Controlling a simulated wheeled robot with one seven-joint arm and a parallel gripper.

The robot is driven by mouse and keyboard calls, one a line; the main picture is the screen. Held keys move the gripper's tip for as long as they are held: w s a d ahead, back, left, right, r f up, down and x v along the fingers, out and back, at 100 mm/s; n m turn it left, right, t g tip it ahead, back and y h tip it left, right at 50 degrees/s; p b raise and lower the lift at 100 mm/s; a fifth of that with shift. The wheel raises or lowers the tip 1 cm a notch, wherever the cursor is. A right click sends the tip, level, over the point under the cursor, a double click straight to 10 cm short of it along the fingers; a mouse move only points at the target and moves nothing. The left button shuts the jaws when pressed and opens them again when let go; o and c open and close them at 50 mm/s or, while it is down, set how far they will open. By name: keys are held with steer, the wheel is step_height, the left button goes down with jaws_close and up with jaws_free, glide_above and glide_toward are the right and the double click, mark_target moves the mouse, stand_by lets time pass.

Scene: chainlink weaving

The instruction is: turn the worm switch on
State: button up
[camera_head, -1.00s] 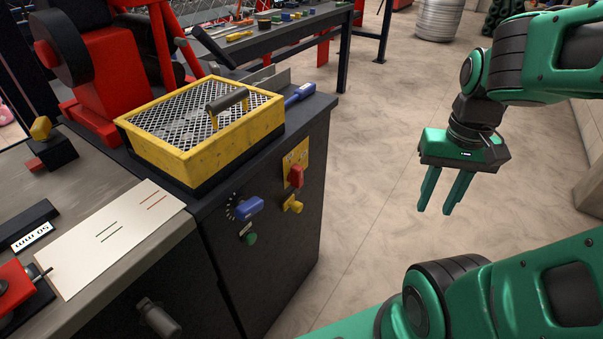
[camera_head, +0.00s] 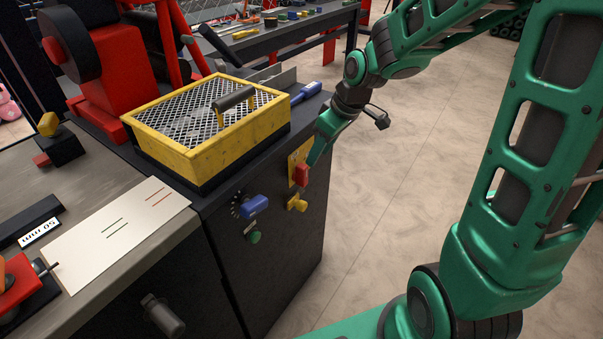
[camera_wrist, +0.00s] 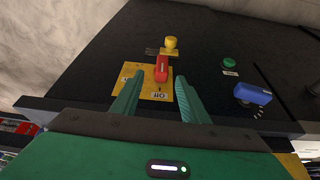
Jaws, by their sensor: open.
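The red switch handle (camera_head: 301,175) sits on a yellow plate (camera_head: 294,160) on the dark front of the cabinet. No label clearly names it as the worm switch. In the wrist view the red handle (camera_wrist: 161,69) stands near the middle, on its yellow plate (camera_wrist: 135,83), whose markings appear upside down. My gripper (camera_head: 313,160) is at the plate from the right, partly hidden behind its own arm. In the wrist view my gripper (camera_wrist: 157,82) is open, with one finger on either side of the handle's line. I cannot tell whether either finger touches it.
A yellow knob (camera_head: 297,203) is just below the handle. A blue knob (camera_head: 253,206) with a dial and a green button (camera_head: 253,237) are to the left. A yellow mesh-topped box (camera_head: 205,150) stands on the cabinet. The floor to the right is clear.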

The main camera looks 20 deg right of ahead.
mark_target(305, 167)
steer(key=x, duration=0.7)
steer(key=a+x, duration=0.1)
steer(key=x, duration=0.3)
steer(key=shift+w+a, duration=0.1)
steer(key=shift+w, duration=0.35)
steer(key=shift+r, duration=0.1)
jaws_close()
